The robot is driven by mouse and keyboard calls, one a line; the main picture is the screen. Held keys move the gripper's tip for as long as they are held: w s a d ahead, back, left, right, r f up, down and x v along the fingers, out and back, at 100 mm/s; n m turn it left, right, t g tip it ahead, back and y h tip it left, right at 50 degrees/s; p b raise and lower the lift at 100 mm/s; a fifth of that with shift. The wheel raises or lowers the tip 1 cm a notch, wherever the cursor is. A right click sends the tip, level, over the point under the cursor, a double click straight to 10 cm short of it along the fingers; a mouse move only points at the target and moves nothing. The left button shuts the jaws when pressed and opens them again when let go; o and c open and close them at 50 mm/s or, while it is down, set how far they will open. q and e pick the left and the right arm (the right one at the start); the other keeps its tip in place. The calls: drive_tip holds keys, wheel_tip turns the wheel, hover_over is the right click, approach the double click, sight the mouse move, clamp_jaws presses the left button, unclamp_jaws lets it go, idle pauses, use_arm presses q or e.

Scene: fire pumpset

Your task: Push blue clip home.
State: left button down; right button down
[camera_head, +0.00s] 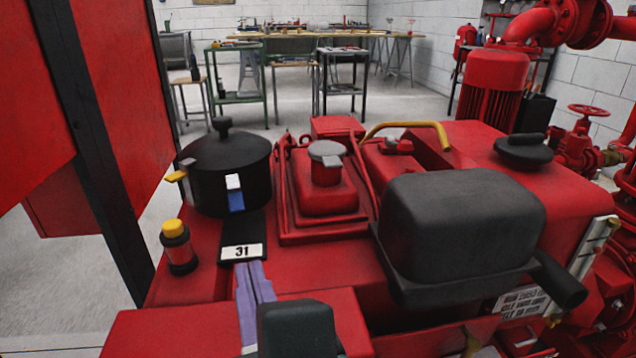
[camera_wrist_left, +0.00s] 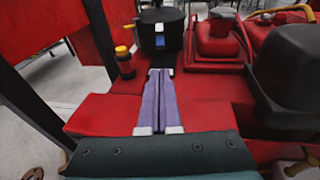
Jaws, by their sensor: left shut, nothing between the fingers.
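The blue clip (camera_head: 236,201) has a white upper end and sits against the front side of a black round canister (camera_head: 222,165). In the left wrist view the clip (camera_wrist_left: 160,41) is straight ahead of my fingers, on the canister (camera_wrist_left: 157,28). My left gripper (camera_head: 252,266) has purple fingers that lie side by side, shut and empty. They point at the canister and are below and in front of the clip, with a visible gap. The left gripper also shows in the left wrist view (camera_wrist_left: 160,73). My right gripper is in neither view.
A black plate with a white "31" label (camera_head: 242,251) lies before the canister. A yellow-capped black bottle (camera_head: 178,247) stands to the left. A red housing with a grey cap (camera_head: 325,162) and a large dark box (camera_head: 463,225) stand to the right. A dark post (camera_head: 92,150) rises at left.

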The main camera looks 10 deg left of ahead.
use_arm(q)
drive_tip(key=shift+d, duration=0.15)
drive_tip(key=shift+s, duration=0.1)
drive_tip(key=b, duration=0.2)
approach(236, 200)
drive_tip(key=w+a+f, duration=0.1)
drive_tip(key=w+f, duration=0.1)
drive_tip(key=w, duration=0.1)
drive_tip(key=w+a+f, duration=0.1)
drive_tip(key=w, duration=0.1)
drive_tip(key=shift+a, duration=0.3)
drive_tip(key=shift+s, duration=0.1)
